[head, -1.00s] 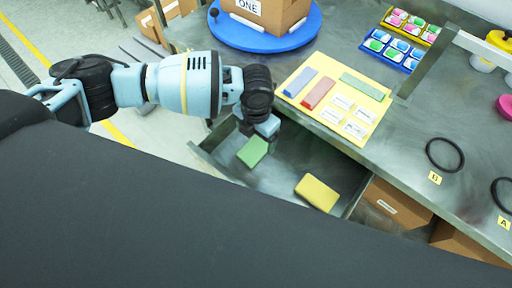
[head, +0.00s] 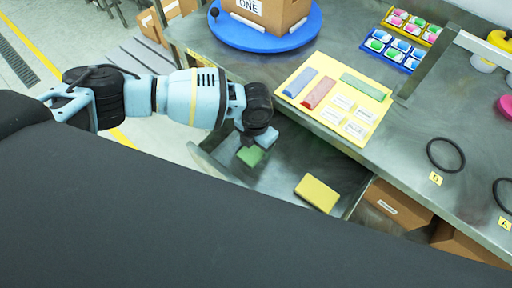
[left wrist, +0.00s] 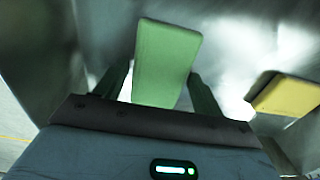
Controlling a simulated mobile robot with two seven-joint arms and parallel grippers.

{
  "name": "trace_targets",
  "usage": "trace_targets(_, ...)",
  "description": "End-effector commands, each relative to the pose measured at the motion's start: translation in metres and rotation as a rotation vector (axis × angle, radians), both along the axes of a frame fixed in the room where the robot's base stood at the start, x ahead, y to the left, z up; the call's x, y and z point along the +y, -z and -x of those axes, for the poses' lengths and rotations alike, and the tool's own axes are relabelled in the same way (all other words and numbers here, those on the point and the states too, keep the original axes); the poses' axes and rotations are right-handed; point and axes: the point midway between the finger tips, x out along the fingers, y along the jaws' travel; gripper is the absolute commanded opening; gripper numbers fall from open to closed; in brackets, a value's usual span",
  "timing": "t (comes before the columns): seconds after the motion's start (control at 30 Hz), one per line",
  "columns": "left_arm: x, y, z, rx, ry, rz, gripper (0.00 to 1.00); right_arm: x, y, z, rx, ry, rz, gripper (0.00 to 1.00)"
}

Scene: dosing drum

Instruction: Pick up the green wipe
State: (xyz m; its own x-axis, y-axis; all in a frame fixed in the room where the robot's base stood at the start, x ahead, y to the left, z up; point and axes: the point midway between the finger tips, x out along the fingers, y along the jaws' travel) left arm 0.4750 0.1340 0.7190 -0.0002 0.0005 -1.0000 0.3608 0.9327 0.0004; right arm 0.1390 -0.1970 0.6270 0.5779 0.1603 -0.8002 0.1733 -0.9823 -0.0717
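The green wipe (head: 250,156) lies in the open metal drawer, near its left end. It also shows in the left wrist view (left wrist: 166,60) as a flat green block between the two fingers. My left gripper (head: 253,143) is right above the wipe and hides part of it in the head view. My right gripper is not in view.
A yellow wipe (head: 317,194) lies in the same drawer (head: 285,180), to the right. The yellow board (head: 350,85) with coloured strips is on the bench above. A blue turntable (head: 232,38) with a box stands at the back. Drawer walls surround the gripper.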

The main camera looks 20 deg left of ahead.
Motion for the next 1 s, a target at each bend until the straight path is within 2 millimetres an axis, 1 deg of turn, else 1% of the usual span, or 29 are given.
trace_targets(0.03,0.000,0.000,0.000,0.000,0.000,0.000,0.62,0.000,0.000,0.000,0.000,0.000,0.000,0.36)
trace_targets(0.2,0.000,0.000,0.000,0.000,0.000,0.000,0.40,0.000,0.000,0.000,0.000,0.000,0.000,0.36)
trace_targets(0.27,0.000,0.000,0.000,0.000,0.000,0.000,0.34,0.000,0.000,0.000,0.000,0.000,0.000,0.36)
trace_targets(0.47,0.000,-0.002,0.000,-0.001,0.000,0.000,0.34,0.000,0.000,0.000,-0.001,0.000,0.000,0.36)
trace_targets(0.57,0.000,-0.010,-0.001,-0.002,0.000,0.001,0.34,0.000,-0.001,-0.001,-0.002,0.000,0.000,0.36)
trace_targets(0.67,0.000,-0.025,-0.001,-0.003,0.001,0.002,0.34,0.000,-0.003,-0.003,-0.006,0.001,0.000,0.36)
trace_targets(0.9,-0.001,-0.071,-0.001,-0.004,0.001,0.003,0.34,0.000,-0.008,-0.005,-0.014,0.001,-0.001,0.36)
trace_targets(1.0,0.000,-0.085,-0.001,-0.003,0.000,0.002,0.34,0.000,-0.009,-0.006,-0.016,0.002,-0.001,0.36)
